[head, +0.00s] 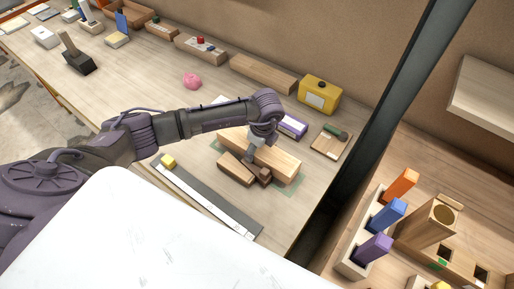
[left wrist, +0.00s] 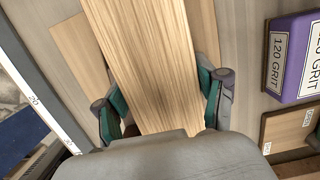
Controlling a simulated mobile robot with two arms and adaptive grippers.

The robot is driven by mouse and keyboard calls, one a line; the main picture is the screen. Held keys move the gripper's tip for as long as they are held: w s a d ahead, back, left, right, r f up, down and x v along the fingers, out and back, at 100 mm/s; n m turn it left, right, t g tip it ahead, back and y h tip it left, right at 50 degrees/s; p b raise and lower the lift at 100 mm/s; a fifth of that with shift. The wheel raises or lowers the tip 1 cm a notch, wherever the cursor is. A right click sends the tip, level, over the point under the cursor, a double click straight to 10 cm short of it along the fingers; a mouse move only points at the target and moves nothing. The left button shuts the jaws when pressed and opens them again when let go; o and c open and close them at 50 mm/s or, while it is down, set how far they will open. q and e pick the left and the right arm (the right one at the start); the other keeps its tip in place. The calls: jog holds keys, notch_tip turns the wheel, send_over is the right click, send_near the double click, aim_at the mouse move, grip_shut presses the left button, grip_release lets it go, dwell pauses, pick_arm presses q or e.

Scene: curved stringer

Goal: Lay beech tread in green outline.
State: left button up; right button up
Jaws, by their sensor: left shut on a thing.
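The beech tread (left wrist: 145,50) is a pale plank that runs away from me between the fingers of my left gripper (left wrist: 162,108) in the left wrist view. In the head view my left gripper (head: 257,150) reaches down onto this light wood (head: 275,160), shut on it. Green outline (head: 291,186) shows on the bench at the near right end of the wood; the rest is largely covered. A shorter wood piece (head: 234,170) with dark brown parts lies in front. I cannot tell whether the tread touches what is beneath it. My right gripper is not in view.
A purple 120 GRIT box (left wrist: 292,55) and a yellow case (head: 319,94) stand behind. A dark post (head: 385,110) rises at the right.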

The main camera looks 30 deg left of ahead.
aim_at(262, 149)
pick_arm(q)
jog(key=shift+s, duration=0.1)
jog(key=o, duration=1.5)
jog(key=shift+f, duration=0.15)
jog(key=shift+o, duration=1.2)
jog(key=shift+f, duration=0.1)
jog(key=shift+r+p, duration=0.45)
jog(key=shift+r, duration=0.15)
notch_tip(262, 149, up, 12)
jog(key=d+b, duration=0.2)
jog(key=b, duration=0.1)
jog(key=shift+b, duration=0.3)
